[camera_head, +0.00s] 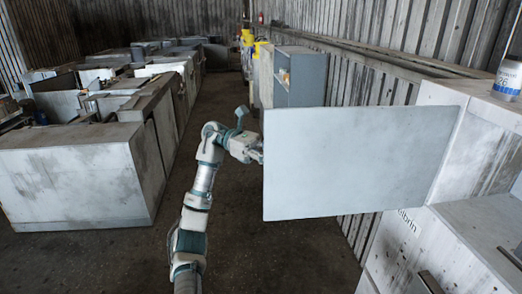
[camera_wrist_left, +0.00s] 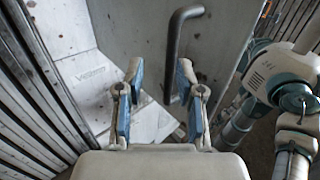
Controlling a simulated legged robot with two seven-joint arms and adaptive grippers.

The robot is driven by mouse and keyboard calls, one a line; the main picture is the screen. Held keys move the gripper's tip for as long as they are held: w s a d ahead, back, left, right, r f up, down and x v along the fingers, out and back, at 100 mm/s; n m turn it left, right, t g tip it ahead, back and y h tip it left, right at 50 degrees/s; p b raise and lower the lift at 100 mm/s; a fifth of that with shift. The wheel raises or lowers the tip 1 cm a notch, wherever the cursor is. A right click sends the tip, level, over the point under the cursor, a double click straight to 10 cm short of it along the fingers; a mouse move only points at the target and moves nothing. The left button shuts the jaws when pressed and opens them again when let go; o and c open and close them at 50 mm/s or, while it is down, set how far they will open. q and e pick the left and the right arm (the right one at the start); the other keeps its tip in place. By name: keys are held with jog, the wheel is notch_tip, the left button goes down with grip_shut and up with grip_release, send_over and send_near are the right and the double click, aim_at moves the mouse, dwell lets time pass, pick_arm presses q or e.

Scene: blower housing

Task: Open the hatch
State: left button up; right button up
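The hatch (camera_head: 350,160) is a large pale grey panel, swung out from the white housing (camera_head: 455,110) on its right. My right gripper is out of view.
A white and blue container (camera_head: 508,78) stands on top of the housing. Grey cabinets (camera_head: 75,175) line the left side, and a grey shelf unit (camera_head: 298,77) stands behind the hatch. The floor (camera_head: 235,235) between is clear. A ribbed wall runs along the right.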

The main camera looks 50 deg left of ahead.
pick_arm(q)
jog(key=v, duration=0.9)
jog(key=shift+a, duration=0.2)
jog(key=shift+w+d, duration=0.1)
jog(key=shift+d, duration=0.05)
